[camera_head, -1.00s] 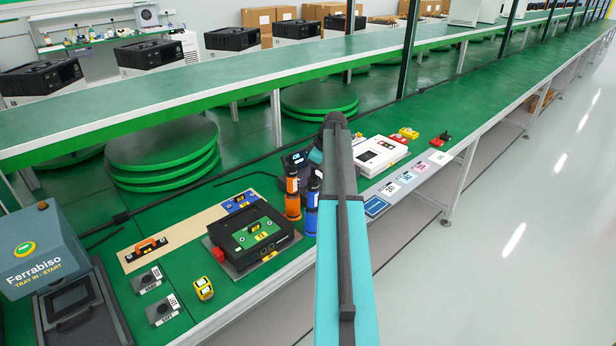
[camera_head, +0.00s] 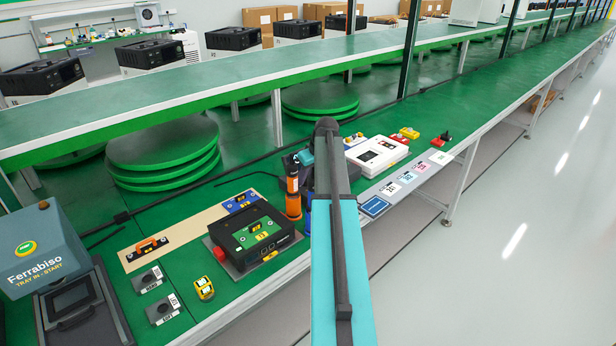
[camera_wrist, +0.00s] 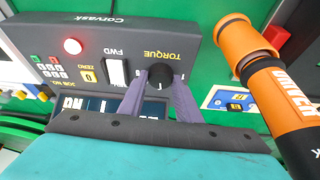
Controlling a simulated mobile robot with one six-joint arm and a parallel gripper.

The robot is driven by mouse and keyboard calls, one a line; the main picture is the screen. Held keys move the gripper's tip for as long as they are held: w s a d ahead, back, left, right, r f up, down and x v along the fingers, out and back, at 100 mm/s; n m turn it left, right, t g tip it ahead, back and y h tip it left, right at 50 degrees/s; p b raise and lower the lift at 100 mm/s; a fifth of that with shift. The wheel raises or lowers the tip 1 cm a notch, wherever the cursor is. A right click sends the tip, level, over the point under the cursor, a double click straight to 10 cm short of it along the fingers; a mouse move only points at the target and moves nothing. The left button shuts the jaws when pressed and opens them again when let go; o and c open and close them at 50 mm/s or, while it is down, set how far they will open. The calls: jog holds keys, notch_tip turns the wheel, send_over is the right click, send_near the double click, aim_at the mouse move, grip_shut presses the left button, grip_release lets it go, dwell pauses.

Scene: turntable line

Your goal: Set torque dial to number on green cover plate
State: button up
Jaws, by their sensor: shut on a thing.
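In the wrist view, my gripper (camera_wrist: 160,82) is shut on the black torque dial (camera_wrist: 160,77), one finger on each side. The dial sits on the grey Corvask control box (camera_wrist: 110,40), seen upside down with TORQUE printed by it. A dark display (camera_wrist: 100,103) is largely covered by my gripper, so its reading is hidden. In the head view, my arm hides most of the box and the gripper tips. The green cover plate (camera_head: 243,238) lies on the black device, with a small yellow number label (camera_head: 262,235) too small to read surely.
An orange driver (camera_head: 293,197) stands close beside my arm; it also shows in the wrist view (camera_wrist: 262,75). A white box (camera_head: 377,154) and number cards (camera_head: 390,189) lie right of the arm. The Ferrabiso tray machine (camera_head: 40,250) stands at far left.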

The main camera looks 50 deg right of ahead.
jog(key=shift+a+m+h, duration=0.1)
jog(key=shift+m+h, duration=0.2)
jog(key=shift+m, duration=0.4)
jog(key=o, duration=1.1)
jog(key=shift+c, duration=0.2)
jog(key=shift+r, duration=0.1)
jog(key=b+v, duration=0.1)
jog(key=v, duration=1.2)
jog(key=shift+r, duration=0.35)
